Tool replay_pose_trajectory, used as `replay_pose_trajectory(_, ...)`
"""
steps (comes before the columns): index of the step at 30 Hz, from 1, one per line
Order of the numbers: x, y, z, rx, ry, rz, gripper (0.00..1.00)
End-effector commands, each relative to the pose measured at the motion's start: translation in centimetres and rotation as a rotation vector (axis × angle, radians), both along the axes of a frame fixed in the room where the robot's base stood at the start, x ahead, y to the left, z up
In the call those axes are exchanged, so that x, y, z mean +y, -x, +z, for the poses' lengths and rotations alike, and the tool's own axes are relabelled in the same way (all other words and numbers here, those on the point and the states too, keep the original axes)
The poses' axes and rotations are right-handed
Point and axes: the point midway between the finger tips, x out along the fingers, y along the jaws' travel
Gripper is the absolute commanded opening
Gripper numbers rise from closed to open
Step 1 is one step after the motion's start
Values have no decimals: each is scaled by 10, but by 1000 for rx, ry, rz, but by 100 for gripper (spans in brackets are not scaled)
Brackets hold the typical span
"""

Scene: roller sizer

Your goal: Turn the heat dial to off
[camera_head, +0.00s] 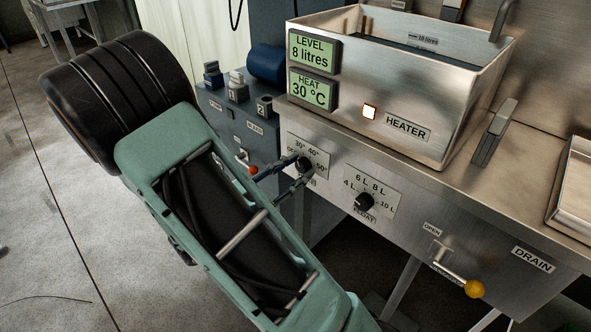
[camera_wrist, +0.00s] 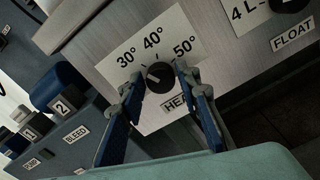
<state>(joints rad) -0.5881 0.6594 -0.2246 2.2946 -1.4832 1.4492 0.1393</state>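The heat dial (camera_wrist: 160,77) is a round black knob on a white plate marked 30°, 40° and 50°. Its pale pointer mark faces up and left, towards the 30° side. In the head view the dial (camera_head: 305,163) is on the front panel, partly covered by my fingers. My gripper (camera_wrist: 158,76) is open, with its blue-padded fingers on either side of the dial. A small gap shows at the left finger; I cannot tell whether the right one touches. The heat display (camera_head: 313,91) reads 30 °C, and the heater lamp (camera_head: 370,112) is lit. The HEAT label is partly hidden.
The float dial (camera_head: 364,202) is right of the heat dial. A drain lever with a yellow knob (camera_head: 474,289) sticks out further right. A blue-grey unit with numbered switches (camera_head: 238,92) and a red-tipped lever (camera_head: 254,170) stand to the left. The metal tank (camera_head: 450,110) is above.

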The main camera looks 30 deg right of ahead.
Motion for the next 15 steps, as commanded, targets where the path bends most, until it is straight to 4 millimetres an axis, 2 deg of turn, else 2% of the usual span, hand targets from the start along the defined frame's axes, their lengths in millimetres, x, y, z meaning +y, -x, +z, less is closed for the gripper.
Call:
replay_pose_trajectory(1,0,0,0,0,0,0,23)
replay_pose_trajectory(7,0,0,0,0,0,0,1)
replay_pose_trajectory(15,0,0,2,26,10,0,1)
